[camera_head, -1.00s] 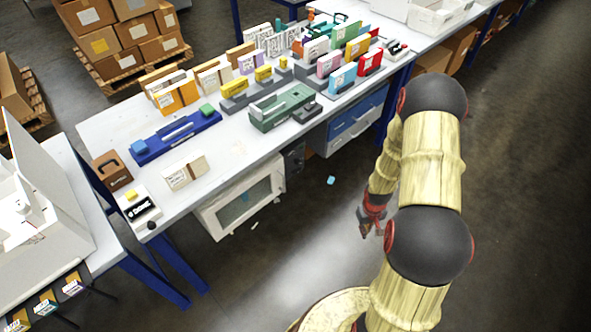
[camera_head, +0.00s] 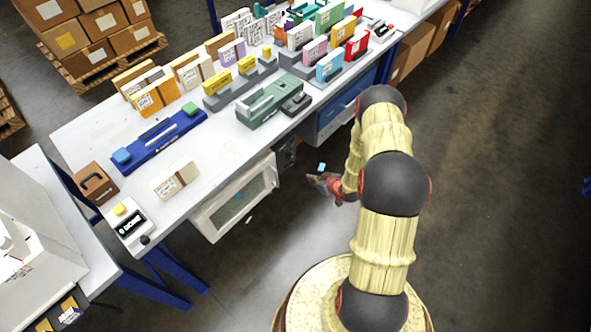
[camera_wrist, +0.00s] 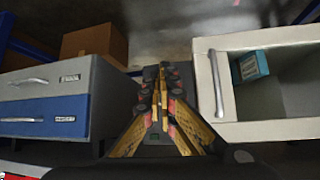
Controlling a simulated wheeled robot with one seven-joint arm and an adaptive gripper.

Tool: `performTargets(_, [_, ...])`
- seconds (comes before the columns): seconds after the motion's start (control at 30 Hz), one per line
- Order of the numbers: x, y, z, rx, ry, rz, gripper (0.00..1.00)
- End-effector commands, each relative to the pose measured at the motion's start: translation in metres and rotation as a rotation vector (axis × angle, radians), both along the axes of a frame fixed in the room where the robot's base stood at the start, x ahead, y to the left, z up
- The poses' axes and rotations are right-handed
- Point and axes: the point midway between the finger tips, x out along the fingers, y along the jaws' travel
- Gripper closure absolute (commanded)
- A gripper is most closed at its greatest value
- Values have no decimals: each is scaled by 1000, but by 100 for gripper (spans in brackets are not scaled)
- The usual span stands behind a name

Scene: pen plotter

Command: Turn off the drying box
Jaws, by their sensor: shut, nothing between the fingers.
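My gripper (camera_head: 314,179) is shut and empty, low in front of the table, right of the box. In the wrist view its fingers (camera_wrist: 165,92) point between the box and the drawers, hiding part of what lies behind.
A blue and white drawer unit (camera_wrist: 45,105) is on the other side of the fingers. A brown carton (camera_wrist: 95,43) shows beyond it. The tabletop (camera_head: 225,150) above holds several boxes and tools.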

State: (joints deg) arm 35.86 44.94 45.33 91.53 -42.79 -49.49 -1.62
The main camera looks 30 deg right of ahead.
Motion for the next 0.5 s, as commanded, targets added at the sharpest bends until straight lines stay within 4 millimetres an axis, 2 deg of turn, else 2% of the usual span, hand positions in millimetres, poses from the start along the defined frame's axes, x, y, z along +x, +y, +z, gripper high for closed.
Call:
performTargets(0.27, [1, 0, -2, 0, 2, 0, 100])
performTargets(0.5, [21, 4, -22, -2, 2, 3, 100])
